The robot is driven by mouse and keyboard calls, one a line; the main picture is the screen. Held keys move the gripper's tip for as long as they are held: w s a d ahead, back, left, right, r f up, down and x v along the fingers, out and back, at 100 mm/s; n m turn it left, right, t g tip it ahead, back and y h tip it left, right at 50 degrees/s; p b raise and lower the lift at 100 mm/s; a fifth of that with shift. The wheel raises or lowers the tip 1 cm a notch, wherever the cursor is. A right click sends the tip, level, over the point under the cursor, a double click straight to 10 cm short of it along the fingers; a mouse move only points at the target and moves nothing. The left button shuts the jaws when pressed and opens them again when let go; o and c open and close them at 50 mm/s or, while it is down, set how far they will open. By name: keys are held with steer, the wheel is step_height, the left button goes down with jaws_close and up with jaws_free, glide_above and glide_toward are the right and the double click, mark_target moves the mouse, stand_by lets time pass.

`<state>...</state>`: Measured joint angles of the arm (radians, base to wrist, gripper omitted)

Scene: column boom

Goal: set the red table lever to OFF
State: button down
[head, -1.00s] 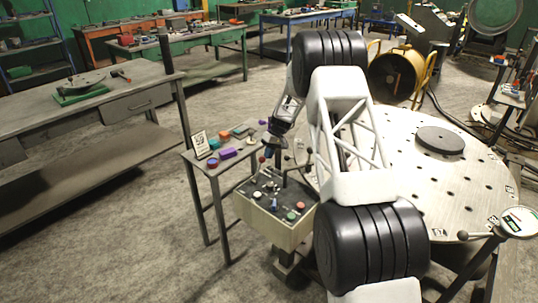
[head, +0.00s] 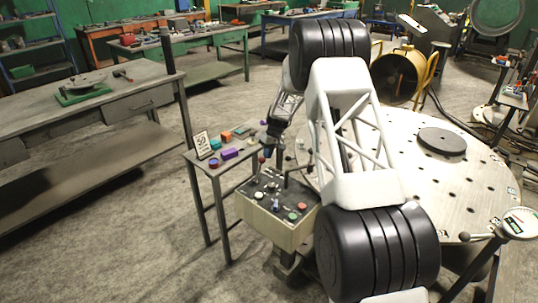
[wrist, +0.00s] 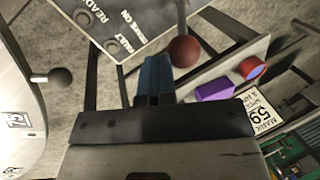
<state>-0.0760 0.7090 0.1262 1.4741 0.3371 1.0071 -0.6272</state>
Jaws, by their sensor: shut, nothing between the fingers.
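The red lever shows as a red ball knob (wrist: 185,50) on a rod in the wrist view, just right of and beyond my fingertips. In the head view the small red knob (head: 262,160) stands at the back left of the control box (head: 262,222). My gripper (wrist: 156,62) is shut and empty, its blue fingers close together. A small gap shows between fingers and knob in the wrist view; contact cannot be told. In the head view my gripper (head: 268,149) is small and dark, just above the knob. No OFF marking is readable.
A dark ball knob (wrist: 61,76) stands left in the wrist view. A small side table (head: 215,172) holds a purple block (head: 230,154) and other small parts. The large round perforated table (head: 470,190) lies right of the box. Coloured buttons sit on the box top.

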steer(key=shift+s+a+r+t+h, duration=0.45)
steer(key=shift+s+a+t+h, duration=0.15)
steer(key=shift+s+a, duration=0.2)
steer(key=shift+s+a+r+t+h, duration=0.45)
steer(key=shift+s+a+t+h, duration=0.15)
steer(key=shift+s+a, duration=0.15)
steer(key=s+a+t+h, duration=0.2)
steer(key=s+a+t, duration=0.1)
steer(key=s+a, duration=0.3)
steer(key=shift+s+a+f+h, duration=0.2)
steer(key=shift+f+h, duration=0.2)
steer(key=shift+s+f, duration=0.1)
stand_by(0.4)
glide_toward(261, 159)
steer(key=s+a+r, duration=0.4)
steer(key=s+a, duration=0.1)
steer(key=s, duration=0.1)
steer(key=shift+s+a, duration=0.2)
steer(key=shift+s, duration=0.05)
